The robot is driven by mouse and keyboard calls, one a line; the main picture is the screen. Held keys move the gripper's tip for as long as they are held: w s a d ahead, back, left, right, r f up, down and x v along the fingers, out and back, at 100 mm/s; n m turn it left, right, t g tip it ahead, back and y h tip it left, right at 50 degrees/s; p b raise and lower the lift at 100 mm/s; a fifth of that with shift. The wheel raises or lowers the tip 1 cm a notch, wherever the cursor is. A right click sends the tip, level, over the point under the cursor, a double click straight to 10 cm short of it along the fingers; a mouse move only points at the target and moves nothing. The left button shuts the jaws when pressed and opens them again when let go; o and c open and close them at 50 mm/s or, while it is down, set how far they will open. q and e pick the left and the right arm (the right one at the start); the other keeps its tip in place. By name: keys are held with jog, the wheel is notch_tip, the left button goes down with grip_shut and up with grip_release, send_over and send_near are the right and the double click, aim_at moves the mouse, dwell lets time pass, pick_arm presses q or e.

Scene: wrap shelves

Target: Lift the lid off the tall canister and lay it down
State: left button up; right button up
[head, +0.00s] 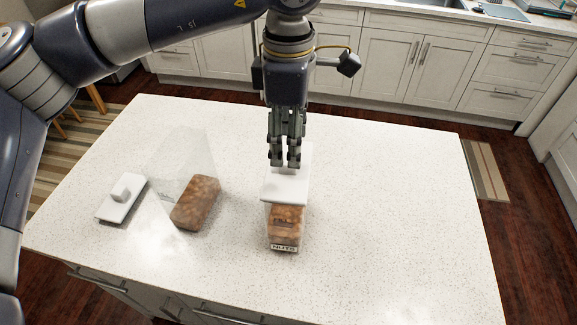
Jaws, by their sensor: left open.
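A clear canister labelled NUTS (285,230) with brown contents stands near the middle of the counter. A flat white lid (287,187) sits on its top. My left gripper (285,162) points straight down at this lid from above, its fingers open and close over it. The lid's knob is hidden or hard to make out between the fingers, and I cannot tell whether they touch it. My right gripper is not in view.
A second clear canister (183,150), with a brown block of contents (196,202) low in it, stands to the left without a lid. A white lid with a knob (122,198) lies left of it. The speckled counter (400,220) is clear to the right.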

aim_at(289, 171)
pick_arm(q)
jog(key=shift+w+f+p, duration=0.25)
jog(key=shift+f+p, duration=0.2)
jog(key=shift+f, duration=0.1)
jog(key=f, duration=0.1)
jog(key=f+p, duration=0.2)
jog(key=f, duration=0.1)
jog(key=shift+w, duration=0.25)
jog(key=shift+f, duration=0.3)
